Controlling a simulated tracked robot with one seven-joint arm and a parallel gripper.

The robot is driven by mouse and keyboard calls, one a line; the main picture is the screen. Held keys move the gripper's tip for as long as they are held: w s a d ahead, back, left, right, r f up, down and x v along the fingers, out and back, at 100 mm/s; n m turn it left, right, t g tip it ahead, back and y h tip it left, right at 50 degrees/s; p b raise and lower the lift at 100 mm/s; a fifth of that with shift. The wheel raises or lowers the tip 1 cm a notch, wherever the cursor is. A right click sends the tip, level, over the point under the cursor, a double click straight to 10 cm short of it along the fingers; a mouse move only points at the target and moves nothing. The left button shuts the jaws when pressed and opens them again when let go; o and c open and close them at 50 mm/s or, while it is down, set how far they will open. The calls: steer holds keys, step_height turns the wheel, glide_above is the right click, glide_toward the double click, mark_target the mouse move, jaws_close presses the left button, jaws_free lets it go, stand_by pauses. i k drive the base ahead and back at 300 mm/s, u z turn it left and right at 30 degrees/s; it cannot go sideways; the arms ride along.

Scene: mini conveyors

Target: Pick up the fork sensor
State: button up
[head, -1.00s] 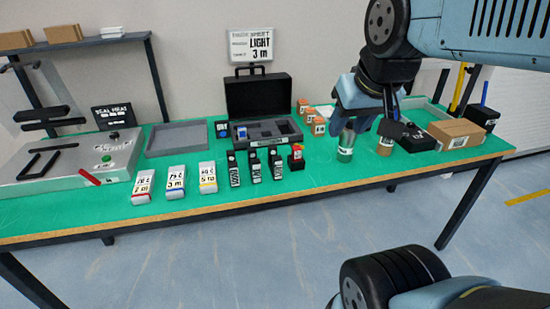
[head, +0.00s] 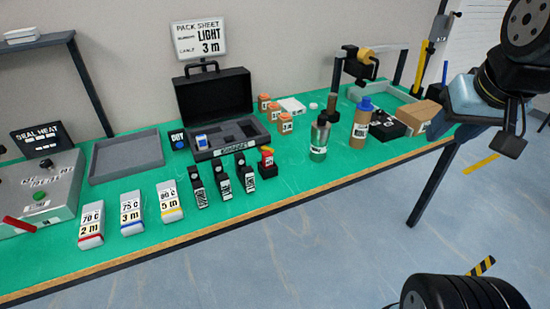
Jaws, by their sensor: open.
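Several small black upright units stand in a row near the table's front edge in the head view. Three carry white labels with vertical lettering: the left one (head: 199,188), the middle one (head: 222,181) and the right one (head: 245,174). The lettering is too small to read, so I cannot tell which is the fork sensor. A dark block with a red and yellow top (head: 267,163) stands to their right. My gripper (head: 488,122) is open and appears empty at the right of the picture, well away from the row.
An open black case (head: 215,95) with a grey insert stands behind the row. Labelled cartons (head: 127,213) stand to its left. A green bottle (head: 319,138), a brown bottle (head: 361,124) and a cardboard box (head: 420,115) stand to the right. A grey tray (head: 125,158) lies behind the cartons.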

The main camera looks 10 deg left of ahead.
mark_target(245, 174)
steer(key=u, duration=0.7)
steer(key=i, duration=0.1)
steer(key=z, duration=2.1)
steer(key=k, duration=2.25)
steer(key=u, duration=1.3)
steer(key=i, duration=1)
